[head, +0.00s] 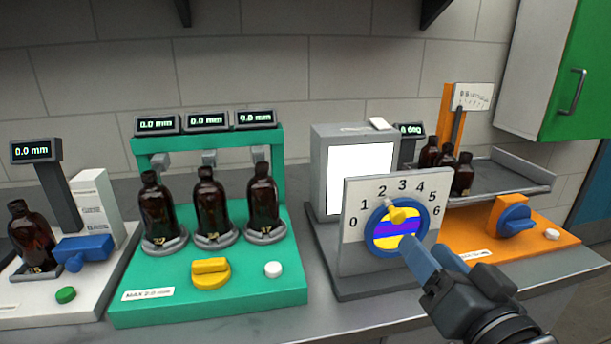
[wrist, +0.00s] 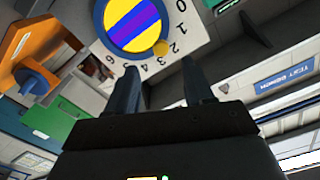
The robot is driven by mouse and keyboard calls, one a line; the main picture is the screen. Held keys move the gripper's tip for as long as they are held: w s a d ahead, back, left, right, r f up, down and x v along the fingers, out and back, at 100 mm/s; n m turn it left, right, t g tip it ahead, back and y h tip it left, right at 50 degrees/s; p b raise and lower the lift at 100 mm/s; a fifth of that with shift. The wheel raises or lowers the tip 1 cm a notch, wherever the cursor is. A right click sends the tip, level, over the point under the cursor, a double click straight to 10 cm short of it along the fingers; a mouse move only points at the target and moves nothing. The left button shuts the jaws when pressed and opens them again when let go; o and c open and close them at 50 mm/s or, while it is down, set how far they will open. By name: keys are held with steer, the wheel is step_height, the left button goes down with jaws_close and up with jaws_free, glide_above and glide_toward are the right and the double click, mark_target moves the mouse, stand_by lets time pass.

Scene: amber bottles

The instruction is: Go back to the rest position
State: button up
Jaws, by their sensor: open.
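My gripper (head: 436,262) is in front of the numbered dial panel, at the lower right of its knob in the head view. In the wrist view my gripper (wrist: 163,92) shows two dark fingers spread apart with nothing between them. The round knob (head: 398,228) has a blue rim, a yellow and purple face and a yellow pointer near 2 to 3. It also shows in the wrist view (wrist: 128,22), beyond the fingertips. I cannot tell from the head view whether a fingertip touches the knob.
A green station (head: 125,290) holds three amber bottles. A white station (head: 85,310) at left holds another bottle (head: 32,238). An orange station (head: 545,245) with a blue knob (head: 516,220) and a grey tray (head: 515,172) of bottles stands at right. A green cabinet (head: 590,80) hangs above right.

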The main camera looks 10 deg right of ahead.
steer(key=s+f+n+g, duration=0.2)
steer(key=s+f, duration=0.9)
steer(key=s, duration=0.4)
steer(key=s+a+f+n, duration=0.1)
steer(key=s, duration=0.7)
steer(key=s+n+g, duration=0.1)
steer(key=s, duration=0.8)
steer(key=shift+s+a+f+n, duration=0.2)
steer(key=shift+a+f+n, duration=0.2)
